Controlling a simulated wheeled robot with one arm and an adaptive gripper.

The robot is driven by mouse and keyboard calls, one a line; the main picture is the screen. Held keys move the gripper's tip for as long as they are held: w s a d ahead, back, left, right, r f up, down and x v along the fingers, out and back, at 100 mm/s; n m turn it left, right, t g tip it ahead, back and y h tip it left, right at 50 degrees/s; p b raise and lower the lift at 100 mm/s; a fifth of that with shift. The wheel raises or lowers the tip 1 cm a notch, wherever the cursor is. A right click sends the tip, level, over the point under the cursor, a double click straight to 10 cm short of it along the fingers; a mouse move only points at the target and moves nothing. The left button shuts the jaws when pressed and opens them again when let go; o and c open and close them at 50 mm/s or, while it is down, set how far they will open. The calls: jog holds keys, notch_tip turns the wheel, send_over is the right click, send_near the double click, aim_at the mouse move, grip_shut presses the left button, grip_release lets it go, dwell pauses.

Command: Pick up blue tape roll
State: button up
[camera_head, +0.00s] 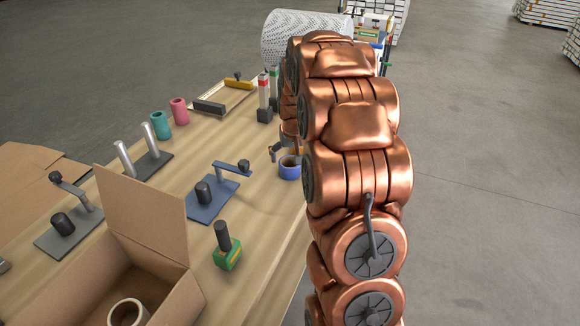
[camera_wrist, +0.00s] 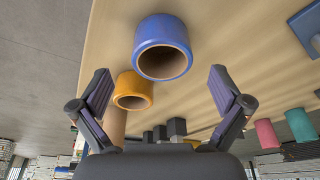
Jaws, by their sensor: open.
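The blue tape roll (camera_head: 289,168) stands near the right edge of the wooden table in the head view, partly hidden by my copper arm. In the wrist view the blue tape roll (camera_wrist: 164,48) is above and between my fingertips, its dark hollow facing the camera. My gripper (camera_wrist: 164,88) is open with both fingers apart and nothing between them. In the head view only a little of my gripper (camera_head: 276,152) shows, just behind the blue roll. A yellow-orange roll (camera_wrist: 133,91) lies close to the blue one, nearer the left finger in the wrist view.
On the table (camera_head: 262,215) stand blue-based dispenser (camera_head: 212,205), a green block with a dark handle (camera_head: 226,250), teal roll (camera_head: 160,125) and pink roll (camera_head: 179,111). An open cardboard box (camera_head: 170,280) holds a pale roll. Red-topped posts (camera_head: 264,95) stand beyond my gripper.

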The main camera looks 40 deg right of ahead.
aim_at(290, 163)
jog(key=shift+w+f+p, duration=0.3)
jog(key=shift+f+p, duration=0.15)
jog(key=shift+f, duration=0.2)
jog(key=shift+p+x, duration=0.35)
jog(key=shift+x, duration=1.1)
jog(key=c, duration=1.2)
